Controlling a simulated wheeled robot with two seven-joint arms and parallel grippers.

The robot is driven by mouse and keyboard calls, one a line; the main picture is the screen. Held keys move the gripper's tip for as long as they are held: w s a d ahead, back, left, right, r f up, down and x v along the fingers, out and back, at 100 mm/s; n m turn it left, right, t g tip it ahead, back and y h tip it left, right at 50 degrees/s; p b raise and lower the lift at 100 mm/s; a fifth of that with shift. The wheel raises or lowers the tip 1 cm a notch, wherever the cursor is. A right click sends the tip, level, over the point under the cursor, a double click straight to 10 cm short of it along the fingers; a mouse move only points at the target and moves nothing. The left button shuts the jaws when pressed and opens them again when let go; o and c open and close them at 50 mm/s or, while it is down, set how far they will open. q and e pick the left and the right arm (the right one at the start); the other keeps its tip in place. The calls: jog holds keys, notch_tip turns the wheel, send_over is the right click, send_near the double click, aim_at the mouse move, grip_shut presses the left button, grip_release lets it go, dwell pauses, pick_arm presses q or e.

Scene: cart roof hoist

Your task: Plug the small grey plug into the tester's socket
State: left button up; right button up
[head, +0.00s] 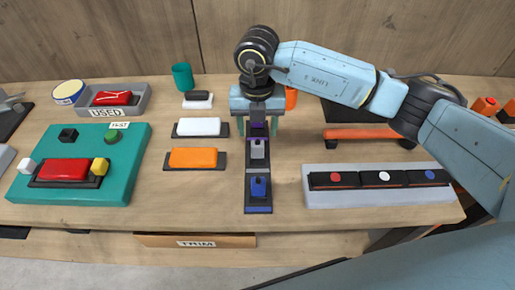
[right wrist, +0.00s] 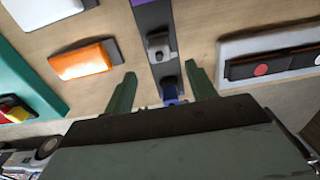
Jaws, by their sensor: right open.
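The small grey plug (head: 257,150) stands in the middle of a dark strip (head: 258,172), between a blue plug (head: 259,187) and a purple piece (head: 258,130). My right gripper (head: 257,126) is open and empty, above the strip's far end in the head view. The right wrist view shows the grey plug (right wrist: 158,47) beyond the open fingertips (right wrist: 162,90) and the blue plug (right wrist: 170,92) between them in the picture. The teal tester (head: 130,165) lies at left, with a red block, a black cube (head: 68,134) and a green button. I cannot tell which part is its socket. My left gripper is not in view.
A white block (head: 199,127) and an orange block (head: 193,158) lie between tester and strip. A grey tray (head: 140,100) marked USED holds a red block. Right of the strip are a pale panel (head: 410,198) with black modules and an orange bar (head: 368,134).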

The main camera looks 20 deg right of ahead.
aim_at(258, 143)
jog(key=f, duration=0.7)
jog(key=shift+w+f, duration=0.25)
jog(key=shift+f, duration=0.1)
jog(key=c, duration=1.1)
jog(key=shift+o, duration=0.2)
jog(key=shift+r, duration=0.1)
